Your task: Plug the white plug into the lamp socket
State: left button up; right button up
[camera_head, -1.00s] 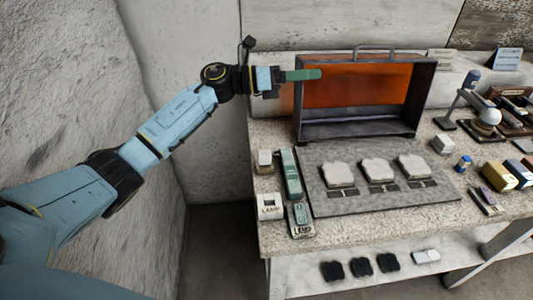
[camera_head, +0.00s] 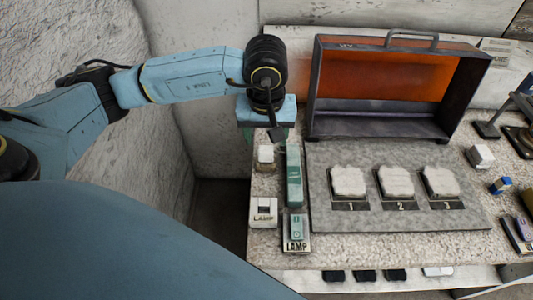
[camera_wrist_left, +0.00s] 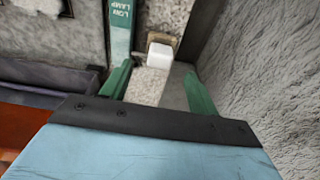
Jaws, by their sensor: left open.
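The white plug (camera_head: 265,154) is a small white block on a tan base at the table's left edge. It also shows in the left wrist view (camera_wrist_left: 160,55), just beyond and between the green fingers. The likely lamp socket (camera_head: 263,203) is a white box marked LAMP, in front of the plug. My left gripper (camera_head: 264,135) is above and slightly behind the plug, pointing down. In the left wrist view its fingers (camera_wrist_left: 158,88) are spread with nothing between them. The plug's underside is hidden. My right gripper is not in view.
A long green lamp (camera_head: 294,178) lies right of the plug. A green switch unit (camera_head: 297,228) with a LAMP label is in front of it. An open orange-lined case (camera_head: 375,75) stands behind a grey board (camera_head: 375,220) with numbered plaster pieces.

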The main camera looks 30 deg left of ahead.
aim_at(266, 149)
pick_arm(q)
jog(key=shift+w+a+f, duration=0.1)
jog(key=shift+w+f, duration=0.05)
jog(key=shift+f, duration=1)
jog(key=shift+w+a+f, duration=0.15)
jog(key=shift+w+f, duration=0.05)
jog(key=shift+f, duration=0.9)
jog(key=shift+w+a+f, duration=0.1)
jog(key=shift+w+f, duration=0.05)
jog(key=shift+f, duration=1)
jog(key=c, duration=1.1)
